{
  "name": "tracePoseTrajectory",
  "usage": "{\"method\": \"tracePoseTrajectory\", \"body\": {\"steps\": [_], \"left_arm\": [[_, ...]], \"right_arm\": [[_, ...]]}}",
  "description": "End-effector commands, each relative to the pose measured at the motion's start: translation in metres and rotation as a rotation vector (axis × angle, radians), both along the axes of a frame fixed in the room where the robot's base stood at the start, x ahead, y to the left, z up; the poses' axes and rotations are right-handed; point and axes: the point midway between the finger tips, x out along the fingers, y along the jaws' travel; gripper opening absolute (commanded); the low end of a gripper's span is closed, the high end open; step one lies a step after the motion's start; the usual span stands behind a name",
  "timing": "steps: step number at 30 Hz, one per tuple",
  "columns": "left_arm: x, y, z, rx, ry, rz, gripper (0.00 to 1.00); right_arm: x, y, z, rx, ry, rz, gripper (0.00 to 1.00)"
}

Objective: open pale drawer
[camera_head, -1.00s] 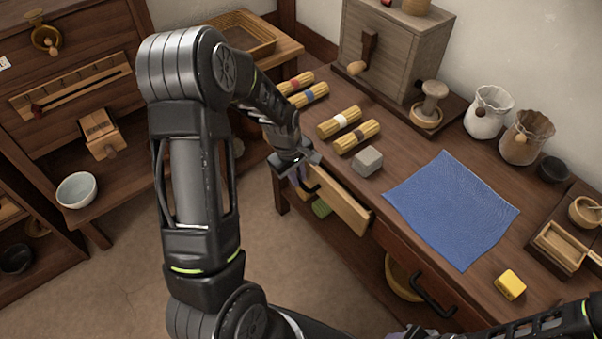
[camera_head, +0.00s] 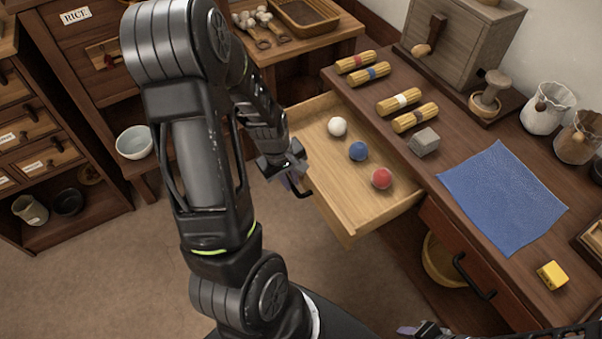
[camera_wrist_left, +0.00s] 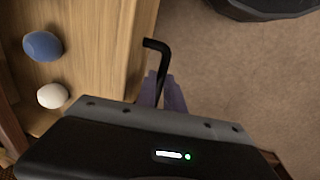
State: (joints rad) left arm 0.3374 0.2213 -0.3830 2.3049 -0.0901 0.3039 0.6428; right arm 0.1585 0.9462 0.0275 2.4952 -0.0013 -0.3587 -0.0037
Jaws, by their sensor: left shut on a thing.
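The pale drawer (camera_head: 341,205) stands pulled well out of the dark wooden table, its inside showing. A white ball (camera_head: 337,127), a blue ball (camera_head: 358,151) and a red ball (camera_head: 381,178) lie in it. My left gripper (camera_head: 296,184) is at the drawer's front, shut on its black handle (camera_head: 306,194). In the left wrist view the handle (camera_wrist_left: 156,47) runs down between the purple fingers (camera_wrist_left: 163,95), partly hidden by the gripper body. That view also shows the blue ball (camera_wrist_left: 42,46) and the white ball (camera_wrist_left: 52,95). Only part of my right gripper (camera_head: 424,330) shows at the bottom edge.
On the table (camera_head: 470,140) lie several yellow bundles (camera_head: 399,100), a grey block (camera_head: 424,142), a blue cloth (camera_head: 503,197) and a yellow block (camera_head: 552,275). A darker drawer with a black handle (camera_head: 474,276) is shut. Open floor (camera_head: 130,270) lies in front.

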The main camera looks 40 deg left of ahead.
Motion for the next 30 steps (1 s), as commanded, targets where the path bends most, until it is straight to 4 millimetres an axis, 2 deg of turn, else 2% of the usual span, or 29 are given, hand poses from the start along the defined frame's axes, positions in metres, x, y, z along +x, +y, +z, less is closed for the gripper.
{"method": "tracePoseTrajectory", "body": {"steps": [12, 13, 20, 30], "left_arm": [[-0.0036, 0.0013, 0.0003, 0.000, 0.000, 0.000, 0.00], [-0.0035, 0.0012, 0.0003, 0.000, 0.000, 0.000, 0.15], [-0.0034, 0.0012, 0.0001, 0.000, 0.000, 0.000, 0.34], [-0.0036, 0.0014, 0.0047, 0.001, -0.001, 0.000, 0.34]], "right_arm": [[-0.0002, 0.0000, 0.0000, 0.000, 0.000, 0.000, 0.36], [-0.0002, 0.0000, 0.0000, 0.000, 0.000, 0.000, 0.36], [-0.0002, 0.0001, -0.0001, 0.000, 0.000, 0.000, 0.36], [-0.0002, 0.0001, 0.0021, 0.000, 0.000, 0.000, 0.36]]}}
